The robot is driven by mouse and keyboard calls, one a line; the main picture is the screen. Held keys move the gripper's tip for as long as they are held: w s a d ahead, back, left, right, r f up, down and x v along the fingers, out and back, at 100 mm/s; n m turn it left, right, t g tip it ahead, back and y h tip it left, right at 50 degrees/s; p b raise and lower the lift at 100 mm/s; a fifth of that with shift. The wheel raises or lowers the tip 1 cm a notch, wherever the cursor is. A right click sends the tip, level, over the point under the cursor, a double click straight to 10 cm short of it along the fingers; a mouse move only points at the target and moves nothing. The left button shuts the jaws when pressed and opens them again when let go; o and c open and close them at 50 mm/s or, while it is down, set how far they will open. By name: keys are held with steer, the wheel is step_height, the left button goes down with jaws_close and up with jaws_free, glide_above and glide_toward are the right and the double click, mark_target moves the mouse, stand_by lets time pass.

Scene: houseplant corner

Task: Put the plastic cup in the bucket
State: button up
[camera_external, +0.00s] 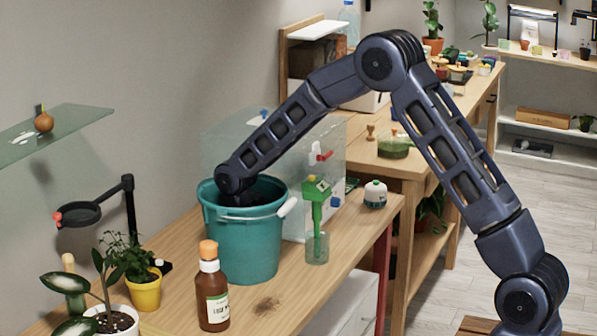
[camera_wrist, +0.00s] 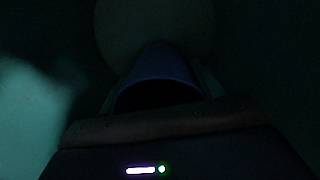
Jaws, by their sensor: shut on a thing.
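The bucket (camera_external: 243,245) is teal with a white handle grip and stands upright on the wooden table in the external view. My gripper (camera_external: 241,198) reaches down through its open top, and the bucket wall hides the fingertips. The wrist view is very dark. It shows a dark blue, rounded, cup-like thing (camera_wrist: 160,66) in front of the wrist, between the fingers, which looks like the plastic cup. My gripper is shut on it inside the bucket. I cannot tell whether the cup touches the bucket floor.
A brown bottle (camera_external: 212,290) with an orange cap stands in front of the bucket. A green tool in a clear glass (camera_external: 317,249) and a small white bottle (camera_external: 375,195) are to the right. A translucent bin (camera_external: 325,145) stands behind. Potted plants (camera_external: 145,292) are at the left.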

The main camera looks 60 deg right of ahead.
steer(key=o, duration=1)
steer(key=shift+c, duration=0.2)
step_height(320, 180, up, 12)
steer(key=shift+r, duration=0.15)
